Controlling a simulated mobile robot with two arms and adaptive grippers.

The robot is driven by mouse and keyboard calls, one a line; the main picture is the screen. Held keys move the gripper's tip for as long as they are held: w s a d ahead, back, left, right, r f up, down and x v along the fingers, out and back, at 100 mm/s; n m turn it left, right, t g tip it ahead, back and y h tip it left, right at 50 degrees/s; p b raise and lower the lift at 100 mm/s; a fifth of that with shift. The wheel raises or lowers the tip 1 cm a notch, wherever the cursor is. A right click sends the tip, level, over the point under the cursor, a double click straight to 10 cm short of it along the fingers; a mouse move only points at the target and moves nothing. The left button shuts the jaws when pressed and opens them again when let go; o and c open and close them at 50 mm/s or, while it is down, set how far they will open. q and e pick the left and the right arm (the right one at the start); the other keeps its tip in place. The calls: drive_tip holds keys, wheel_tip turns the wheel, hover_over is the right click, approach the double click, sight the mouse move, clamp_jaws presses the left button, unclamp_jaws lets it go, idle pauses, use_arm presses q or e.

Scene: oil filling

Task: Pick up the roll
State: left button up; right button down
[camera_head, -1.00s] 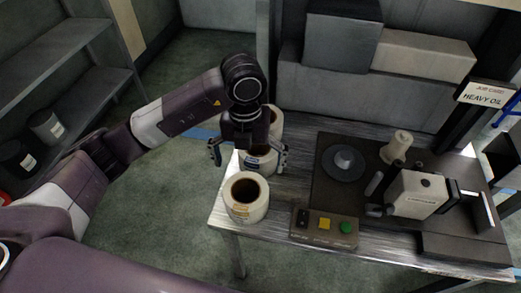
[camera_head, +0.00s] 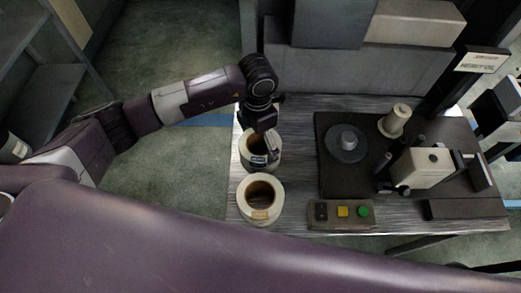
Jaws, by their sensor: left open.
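Two cream-white rolls with open dark cores stand upright on the left part of the metal table (camera_head: 300,108). The front roll (camera_head: 250,210) is fully in view and has an orange label. The rear roll (camera_head: 247,160) has a dark label, and my left gripper partly covers it from above. My left gripper (camera_head: 266,148) points down over the rear roll, its jaws open. One finger shows near the roll's right side; the other is hard to make out. I cannot tell whether the fingers touch the roll. My right gripper is not in view.
A control box (camera_head: 342,214) with yellow and green buttons sits at the table's front edge. To the right, a dark base plate (camera_head: 335,180) carries a disc with a hub (camera_head: 346,145), a cream spool (camera_head: 397,120) and a white machine (camera_head: 424,167). Grey boxes stand behind.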

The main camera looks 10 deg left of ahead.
sight(260, 147)
use_arm(q)
wheel_tip(260, 147, down, 5)
drive_tip(key=shift+d+r+b, duration=0.1)
drive_tip(key=shift+d+b, duration=0.05)
drive_tip(key=shift+b, duration=1.05)
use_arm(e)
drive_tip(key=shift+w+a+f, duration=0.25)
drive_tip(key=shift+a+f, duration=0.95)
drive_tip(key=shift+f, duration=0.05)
use_arm(q)
drive_tip(key=c, duration=1.6)
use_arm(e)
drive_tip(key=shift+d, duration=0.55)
use_arm(q)
drive_tip(key=shift+r, duration=0.1)
drive_tip(key=shift+w+r, duration=0.15)
drive_tip(key=shift+r, duration=0.3)
drive_tip(key=shift+r+b, duration=2.15)
drive_tip(key=shift+r, duration=7.35)
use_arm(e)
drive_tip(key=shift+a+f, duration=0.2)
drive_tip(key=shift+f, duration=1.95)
